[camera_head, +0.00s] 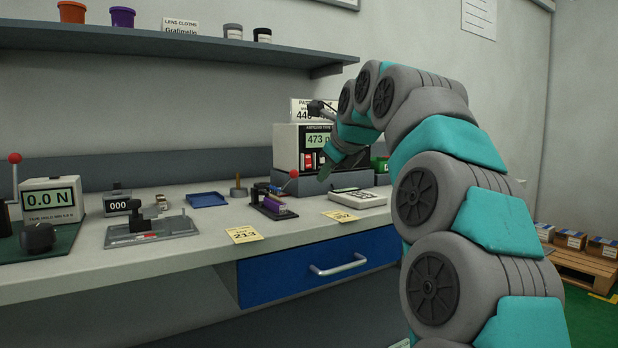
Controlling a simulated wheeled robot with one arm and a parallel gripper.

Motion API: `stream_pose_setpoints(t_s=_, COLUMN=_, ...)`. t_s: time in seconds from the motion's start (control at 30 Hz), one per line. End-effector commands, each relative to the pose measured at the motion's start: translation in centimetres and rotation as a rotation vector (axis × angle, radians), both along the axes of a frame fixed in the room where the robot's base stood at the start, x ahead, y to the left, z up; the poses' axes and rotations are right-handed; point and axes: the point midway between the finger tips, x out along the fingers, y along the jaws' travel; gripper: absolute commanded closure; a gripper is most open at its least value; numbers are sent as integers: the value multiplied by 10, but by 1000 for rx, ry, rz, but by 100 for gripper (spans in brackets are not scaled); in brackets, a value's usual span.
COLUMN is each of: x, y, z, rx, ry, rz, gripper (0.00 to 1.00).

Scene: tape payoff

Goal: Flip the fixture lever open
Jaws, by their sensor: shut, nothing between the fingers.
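A small dark fixture (270,208) with a purple part stands on the bench near its front edge. A lever with a red ball knob (293,173) rises from it at a slant, up to the right. My gripper (325,173) is shut and empty, just right of the red knob and in front of the grey instrument; a gap shows between gripper and knob. Whether the lever counts as open or shut I cannot tell. Another red-knobbed lever (14,158) stands at the far left, beside a gauge reading 0.0 N.
The grey instrument (290,147) stands behind my gripper. A blue tray (206,200), a brass post (238,189) and a grey plate fixture (150,228) lie to the left. A white keypad device (357,198) lies right. A shelf (150,42) hangs above.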

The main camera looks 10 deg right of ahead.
Motion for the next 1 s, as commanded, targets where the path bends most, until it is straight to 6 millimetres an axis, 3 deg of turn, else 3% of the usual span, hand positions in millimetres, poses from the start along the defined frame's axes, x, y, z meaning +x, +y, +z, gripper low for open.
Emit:
stream_pose_setpoints(t_s=0.27, x=20, y=4, z=-16, rx=0, ry=3, rz=2, gripper=100)
stream_pose_setpoints(t_s=0.67, x=80, y=13, z=-63, rx=-1, ry=5, rz=2, gripper=100)
stream_pose_setpoints(t_s=1.0, x=83, y=30, z=-30, rx=0, ry=-3, rz=-1, gripper=100)
